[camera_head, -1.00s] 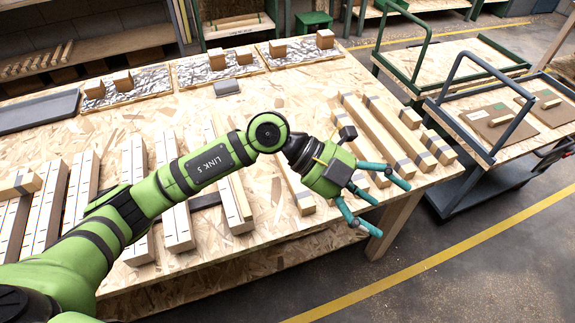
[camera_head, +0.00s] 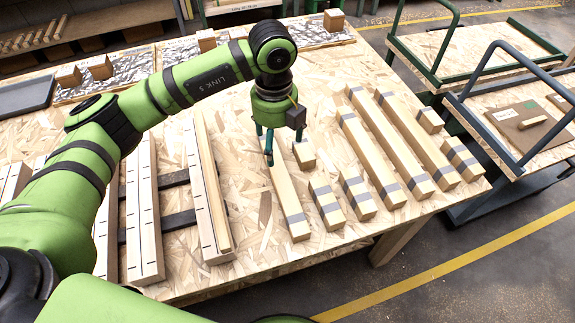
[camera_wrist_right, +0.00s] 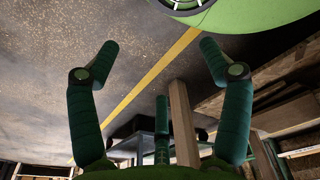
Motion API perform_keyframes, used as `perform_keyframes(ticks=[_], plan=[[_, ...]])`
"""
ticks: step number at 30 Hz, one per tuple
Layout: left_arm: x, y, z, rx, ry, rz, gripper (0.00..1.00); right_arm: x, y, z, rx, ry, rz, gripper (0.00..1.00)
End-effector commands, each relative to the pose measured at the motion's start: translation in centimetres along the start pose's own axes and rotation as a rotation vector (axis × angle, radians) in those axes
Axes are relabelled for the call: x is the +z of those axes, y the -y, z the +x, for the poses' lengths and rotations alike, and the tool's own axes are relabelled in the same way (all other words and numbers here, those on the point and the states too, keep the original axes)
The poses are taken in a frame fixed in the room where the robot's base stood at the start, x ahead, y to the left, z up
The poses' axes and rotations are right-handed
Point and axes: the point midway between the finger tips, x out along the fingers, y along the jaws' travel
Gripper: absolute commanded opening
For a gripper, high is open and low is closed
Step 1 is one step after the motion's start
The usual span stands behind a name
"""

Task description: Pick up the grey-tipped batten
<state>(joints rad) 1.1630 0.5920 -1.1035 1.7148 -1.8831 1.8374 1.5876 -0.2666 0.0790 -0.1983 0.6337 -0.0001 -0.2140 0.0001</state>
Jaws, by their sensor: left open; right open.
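Several pale battens with grey bands near their ends lie on the chipboard table (camera_head: 330,70). My left gripper (camera_head: 268,150) points down over the far part of one long banded batten (camera_head: 285,195). It is open; whether its fingers touch that batten I cannot tell. Which one the task calls grey-tipped is unclear. My right gripper (camera_wrist_right: 158,60) is open and empty in the right wrist view, with floor behind it.
Long slotted wooden pieces (camera_head: 145,215) (camera_head: 207,190) lie left of the banded batten, over dark strips (camera_head: 170,180). Small blocks stand on foil-like panels (camera_head: 130,75) at the back. Trolleys with tube handles (camera_head: 500,75) stand right of the table. A yellow line (camera_head: 440,265) crosses the floor.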

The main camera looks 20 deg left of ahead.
Motion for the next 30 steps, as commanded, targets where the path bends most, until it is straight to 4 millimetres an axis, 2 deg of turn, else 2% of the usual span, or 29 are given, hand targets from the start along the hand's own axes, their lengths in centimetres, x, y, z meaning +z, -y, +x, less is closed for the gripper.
perform_keyframes(ticks=[1,4,6,9,12,16,23,27,30], plan=[[0.0,0.0,2.0,0.0,-0.001,0.001,0.84,0.3,0.0,2.0,0.0,0.001,0.0,0.79],[-0.1,0.0,3.5,-0.002,-0.001,0.002,0.84,1.4,0.2,3.5,-0.002,0.014,0.001,0.79],[-0.1,0.1,4.5,-0.002,-0.001,0.002,0.84,3.0,0.5,4.3,-0.005,0.038,0.001,0.79],[-0.1,0.1,5.3,-0.002,-0.001,0.002,0.84,5.3,0.8,4.9,-0.009,0.074,0.001,0.79],[-0.1,0.1,5.9,-0.001,-0.004,0.002,0.84,6.4,1.0,4.7,-0.012,0.092,0.0,0.79],[-0.1,0.0,7.1,0.0,-0.004,0.001,0.84,5.9,1.0,4.2,-0.011,0.084,0.0,0.79],[0.0,-0.2,10.2,0.002,-0.005,0.001,0.84,2.7,0.6,3.2,-0.006,0.033,-0.001,0.79],[0.0,-0.1,11.9,-0.001,-0.004,0.002,0.84,2.7,0.5,3.2,-0.006,0.032,-0.002,0.79],[0.0,-0.1,12.3,-0.002,-0.003,0.003,0.84,3.0,0.6,3.1,-0.006,0.038,-0.002,0.79]])
